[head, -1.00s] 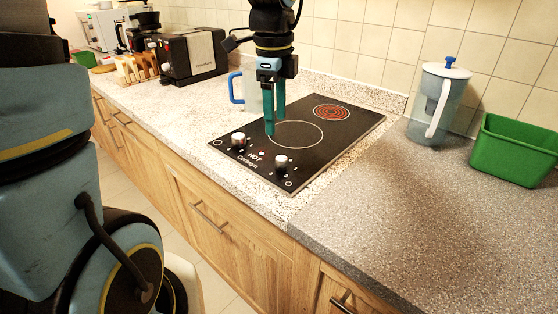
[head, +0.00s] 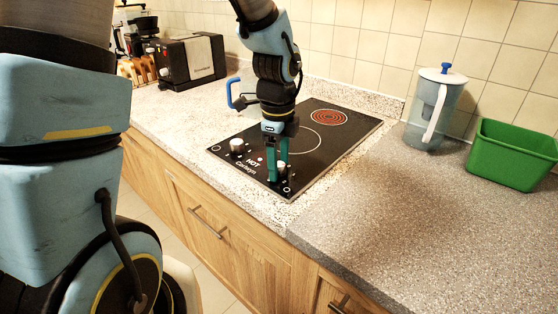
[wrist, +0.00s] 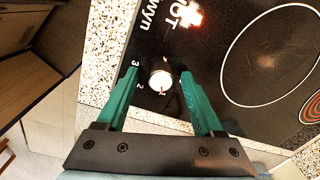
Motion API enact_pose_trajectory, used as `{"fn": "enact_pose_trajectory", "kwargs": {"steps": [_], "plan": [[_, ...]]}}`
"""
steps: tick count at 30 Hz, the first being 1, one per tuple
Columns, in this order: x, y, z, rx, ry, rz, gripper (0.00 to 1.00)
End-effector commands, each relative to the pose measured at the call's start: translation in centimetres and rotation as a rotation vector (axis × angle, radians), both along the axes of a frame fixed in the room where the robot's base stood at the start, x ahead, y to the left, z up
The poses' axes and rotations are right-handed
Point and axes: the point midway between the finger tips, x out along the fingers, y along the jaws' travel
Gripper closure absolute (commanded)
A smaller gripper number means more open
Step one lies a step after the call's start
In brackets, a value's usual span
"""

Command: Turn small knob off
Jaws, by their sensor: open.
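The black cooktop (head: 330,146) lies in the counter, with one ring glowing red (head: 328,117) at the back and a larger dark ring nearer the front. Two silver knobs sit along its front edge. The left knob (head: 237,146) stands clear. The right knob (head: 281,168) is partly hidden by my gripper in the head view. My gripper (head: 278,180) points down over the right knob and is open. In the wrist view this knob (wrist: 161,80) sits between the green fingers, with gaps on both sides and a red mark at its lower edge. Numbers are printed beside it.
A clear jug with a blue handle (head: 231,93) stands behind the cooktop on the left, near my arm. A toaster (head: 190,62) stands farther left. A pitcher (head: 435,105) and a green bin (head: 511,153) stand on the right. The counter right of the cooktop is clear.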

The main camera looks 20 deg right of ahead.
Motion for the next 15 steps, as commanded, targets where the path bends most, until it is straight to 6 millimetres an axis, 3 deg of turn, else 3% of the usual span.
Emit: {"fn": "enact_pose_trajectory", "kwargs": {"steps": [6,15], "plan": [[-0.01,0.01,-0.02,0.000,0.000,0.000,0.32],[-0.01,0.00,0.00,0.000,0.000,0.000,0.66]]}}
